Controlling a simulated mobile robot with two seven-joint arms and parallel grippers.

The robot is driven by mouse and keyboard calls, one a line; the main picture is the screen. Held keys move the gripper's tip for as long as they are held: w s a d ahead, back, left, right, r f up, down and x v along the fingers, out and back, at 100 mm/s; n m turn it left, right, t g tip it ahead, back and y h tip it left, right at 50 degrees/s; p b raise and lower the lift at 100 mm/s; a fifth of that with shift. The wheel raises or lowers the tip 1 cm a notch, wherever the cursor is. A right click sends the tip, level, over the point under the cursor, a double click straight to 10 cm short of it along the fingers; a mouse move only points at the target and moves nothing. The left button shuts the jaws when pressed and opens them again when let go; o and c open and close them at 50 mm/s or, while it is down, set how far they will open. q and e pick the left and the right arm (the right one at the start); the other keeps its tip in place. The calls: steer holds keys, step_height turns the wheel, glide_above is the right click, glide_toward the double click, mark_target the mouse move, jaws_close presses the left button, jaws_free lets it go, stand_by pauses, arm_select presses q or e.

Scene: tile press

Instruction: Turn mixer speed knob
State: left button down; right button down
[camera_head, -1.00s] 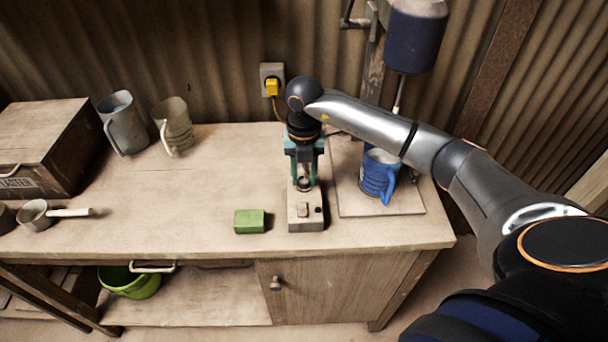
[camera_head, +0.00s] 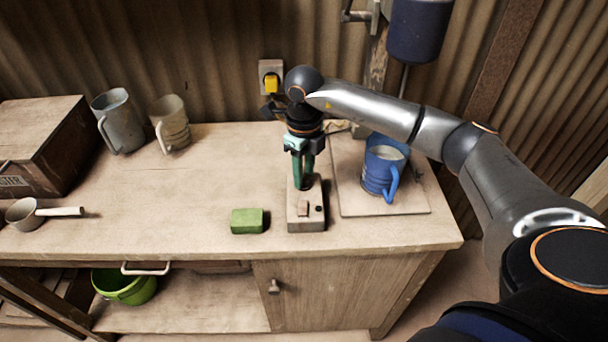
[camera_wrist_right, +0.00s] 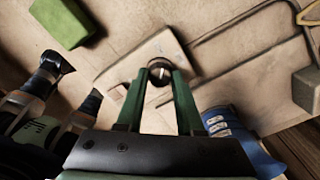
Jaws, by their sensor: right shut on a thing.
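A pale control box (camera_head: 306,222) stands near the front of the workbench, with a small switch and a dark round spot on top. Its dark round knob (camera_wrist_right: 160,70) has a light mark and sits between the fingertips in the right wrist view. My right gripper (camera_head: 303,184) points down over the box, its green fingers shut on the knob. It also shows in the right wrist view (camera_wrist_right: 161,76). In the head view the fingers mostly hide the knob. A dark blue cylindrical mixer body (camera_head: 419,30) hangs at the back wall. My left gripper is not in view.
A blue jug (camera_head: 382,168) stands on a board (camera_head: 350,205) right of the box. A green block (camera_head: 247,221) lies to the left. Two grey jugs (camera_head: 119,122) (camera_head: 171,125), a saucepan (camera_head: 22,214) and a wooden box (camera_head: 40,140) stand farther left. The bench middle is clear.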

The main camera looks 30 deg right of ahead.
steer(key=shift+n+b, duration=0.4)
steer(key=shift+n, duration=1.1)
steer(key=c, duration=0.5)
jaws_free()
steer(key=shift+c, duration=0.2)
step_height(320, 180, up, 13)
steer(key=shift+f+b, duration=0.2)
steer(key=shift+b, duration=0.1)
